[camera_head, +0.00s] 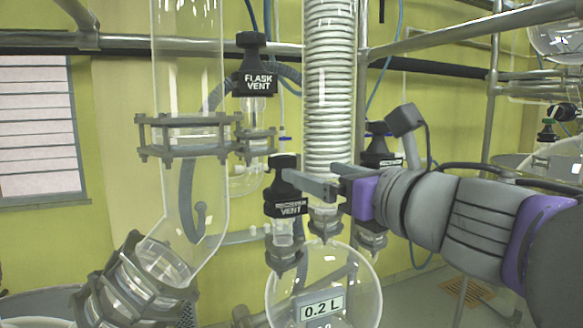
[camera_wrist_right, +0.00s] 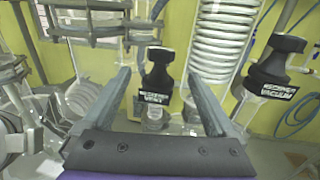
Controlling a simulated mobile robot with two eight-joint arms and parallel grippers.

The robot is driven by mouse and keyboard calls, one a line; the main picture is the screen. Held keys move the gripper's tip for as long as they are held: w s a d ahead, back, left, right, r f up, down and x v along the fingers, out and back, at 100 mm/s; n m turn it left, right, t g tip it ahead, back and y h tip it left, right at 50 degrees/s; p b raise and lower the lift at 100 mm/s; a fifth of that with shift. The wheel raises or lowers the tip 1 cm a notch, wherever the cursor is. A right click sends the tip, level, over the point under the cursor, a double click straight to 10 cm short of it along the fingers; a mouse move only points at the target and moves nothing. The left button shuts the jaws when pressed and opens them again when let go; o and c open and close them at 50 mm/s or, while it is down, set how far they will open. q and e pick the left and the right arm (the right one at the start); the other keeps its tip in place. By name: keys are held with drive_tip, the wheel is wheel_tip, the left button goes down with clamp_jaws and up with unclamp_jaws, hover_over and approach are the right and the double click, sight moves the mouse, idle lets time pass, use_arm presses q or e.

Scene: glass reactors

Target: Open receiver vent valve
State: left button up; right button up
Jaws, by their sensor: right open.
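The receiver vent valve (camera_head: 284,172) is a black knob with a white-lettered label, standing upright on a glass neck above the round receiver flask (camera_head: 350,270). My right gripper (camera_head: 305,182) comes in from the right and reaches to the knob. In the right wrist view the receiver vent valve (camera_wrist_right: 156,75) stands between the two spread fingers of the right gripper (camera_wrist_right: 158,88), with a visible gap on both sides. The right gripper is open and holds nothing. One finger covers part of the knob in the head view. My left gripper is out of view.
A similar receiver vacuum valve (camera_wrist_right: 278,68) stands to the right in the wrist view. The flask vent valve (camera_head: 257,68) is higher up. A coiled condenser (camera_head: 328,90) stands just behind the gripper. A wide glass tube (camera_head: 188,85) and clamps are on the left.

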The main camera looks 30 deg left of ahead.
sight(294, 162)
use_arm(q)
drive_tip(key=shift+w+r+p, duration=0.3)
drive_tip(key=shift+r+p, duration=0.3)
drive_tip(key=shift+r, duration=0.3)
use_arm(e)
drive_tip(key=x, duration=0.9)
drive_tip(key=shift+w, duration=0.1)
drive_tip(key=c, duration=1.4)
drive_tip(key=shift+w+r+n+p, duration=0.15)
drive_tip(key=shift+n+p, duration=0.15)
drive_tip(key=n+g+p, duration=0.1)
drive_tip(key=g, duration=0.1)
drive_tip(key=n+g+y+p, duration=0.1)
drive_tip(key=g, duration=0.1)
drive_tip(key=n+g+y+p, duration=0.1)
drive_tip(key=g, duration=0.1)
drive_tip(key=shift+w+d+r+n, duration=0.15)
drive_tip(key=shift+w+d+n, duration=0.05)
drive_tip(key=shift+w+n, duration=0.15)
drive_tip(key=shift+w+g+p, duration=0.1)
drive_tip(key=shift+g+p, duration=0.2)
drive_tip(key=shift+p, duration=0.1)
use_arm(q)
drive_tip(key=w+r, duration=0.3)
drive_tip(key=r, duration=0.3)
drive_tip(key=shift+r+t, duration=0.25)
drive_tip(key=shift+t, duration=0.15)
use_arm(e)
drive_tip(key=shift+f, duration=0.25)
